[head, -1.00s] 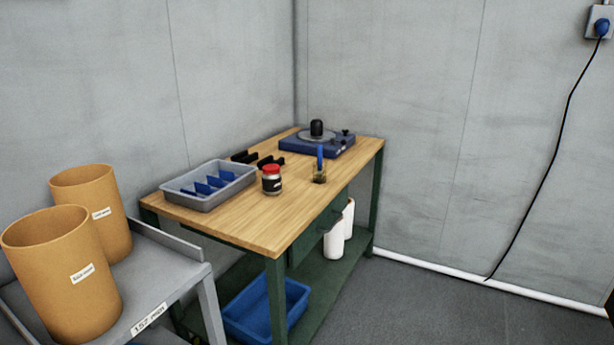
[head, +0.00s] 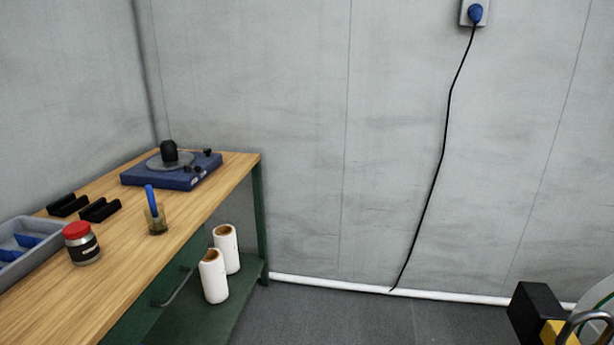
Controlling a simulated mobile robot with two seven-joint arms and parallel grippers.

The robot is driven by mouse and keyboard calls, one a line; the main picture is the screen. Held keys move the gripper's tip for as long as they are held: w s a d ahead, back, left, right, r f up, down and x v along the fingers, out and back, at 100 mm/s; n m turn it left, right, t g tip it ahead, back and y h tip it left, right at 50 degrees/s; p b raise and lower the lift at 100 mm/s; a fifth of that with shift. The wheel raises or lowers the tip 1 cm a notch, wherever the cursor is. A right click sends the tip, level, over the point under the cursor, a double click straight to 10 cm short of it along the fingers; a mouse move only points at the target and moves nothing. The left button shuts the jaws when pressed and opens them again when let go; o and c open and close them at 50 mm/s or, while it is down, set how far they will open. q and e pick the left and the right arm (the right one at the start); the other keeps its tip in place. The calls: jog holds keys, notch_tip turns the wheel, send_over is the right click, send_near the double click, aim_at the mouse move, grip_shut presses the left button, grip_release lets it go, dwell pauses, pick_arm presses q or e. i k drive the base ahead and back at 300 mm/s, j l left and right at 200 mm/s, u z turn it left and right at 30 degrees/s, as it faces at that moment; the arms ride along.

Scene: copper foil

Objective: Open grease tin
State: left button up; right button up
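A small jar with a red lid and a dark label (head: 82,243) stands upright on the wooden workbench (head: 120,277), near the left edge of the head view. Its lid is on. I cannot tell whether this jar is the grease tin; no other tin shows. Neither of my grippers is in view.
On the bench are a grey divided tray (head: 38,254), black holders (head: 100,209), a glass with a blue-handled tool (head: 157,222) and a blue turntable device (head: 172,177). White rolls (head: 213,277) stand on the lower shelf. A black and yellow object (head: 537,314) is at lower right. Floor between is clear.

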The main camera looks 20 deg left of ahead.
aim_at(83, 251)
jog(key=i+u, duration=0.4)
jog(key=i+l+u, duration=0.15)
jog(key=i+u, duration=0.45)
jog(key=u, duration=0.25)
jog(key=i+u, duration=0.1)
jog(key=u, duration=0.3)
jog(key=i+l+u, duration=0.15)
jog(key=u, duration=0.25)
